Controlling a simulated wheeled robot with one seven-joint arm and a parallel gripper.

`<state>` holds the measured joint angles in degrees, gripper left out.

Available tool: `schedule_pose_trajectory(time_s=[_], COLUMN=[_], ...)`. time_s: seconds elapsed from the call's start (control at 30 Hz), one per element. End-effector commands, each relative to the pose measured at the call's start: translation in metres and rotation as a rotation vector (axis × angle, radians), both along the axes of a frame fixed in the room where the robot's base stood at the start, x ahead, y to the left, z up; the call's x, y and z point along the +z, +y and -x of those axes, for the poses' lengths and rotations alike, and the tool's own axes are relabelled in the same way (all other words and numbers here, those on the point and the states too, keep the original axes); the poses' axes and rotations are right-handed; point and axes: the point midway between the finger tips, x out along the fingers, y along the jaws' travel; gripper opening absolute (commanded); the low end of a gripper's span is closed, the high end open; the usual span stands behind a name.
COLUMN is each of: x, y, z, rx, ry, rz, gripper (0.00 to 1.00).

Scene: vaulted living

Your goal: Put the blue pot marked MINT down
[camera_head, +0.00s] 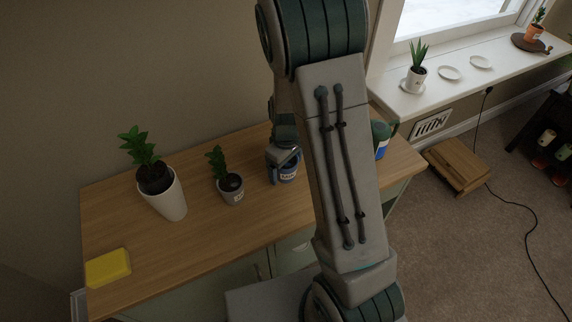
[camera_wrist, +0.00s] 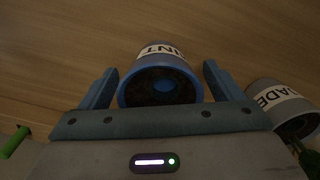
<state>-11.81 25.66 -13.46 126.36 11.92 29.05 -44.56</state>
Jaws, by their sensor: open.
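The blue pot marked MINT (camera_wrist: 160,82) stands upright on the wooden cabinet top (camera_head: 215,232), its label partly readable in the wrist view. It shows dark soil inside and no plant that I can make out. In the head view the pot (camera_head: 287,175) is partly covered by my gripper. My gripper (camera_wrist: 158,85) is open, with one finger on each side of the pot. In the wrist view gaps show between the fingers and the pot's sides.
A grey labelled pot (camera_head: 232,194) with a plant stands left of the blue pot; a tall white pot (camera_head: 168,200) is farther left. A yellow sponge-like block (camera_head: 108,268) lies at the front left. A blue and green container (camera_head: 381,140) stands behind my arm at right.

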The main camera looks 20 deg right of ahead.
Motion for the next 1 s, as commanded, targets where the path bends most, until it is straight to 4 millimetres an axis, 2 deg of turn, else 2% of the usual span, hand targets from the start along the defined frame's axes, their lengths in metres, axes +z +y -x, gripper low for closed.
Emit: schedule_pose_trajectory(time_s=[0.17,0.6,0.7,0.87,1.0], x=[0.01,0.095,0.109,0.122,0.137], y=[0.0,0.0,0.0,0.0,0.0], z=[-0.001,-0.001,-0.001,0.001,0.012], rx=[0.0,0.001,0.001,-0.003,-0.047], ry=[-0.003,-0.004,-0.004,-0.003,-0.021], rz=[-0.001,-0.001,-0.001,-0.001,-0.013], gripper=[0.86,0.86,0.86,0.86,0.86])
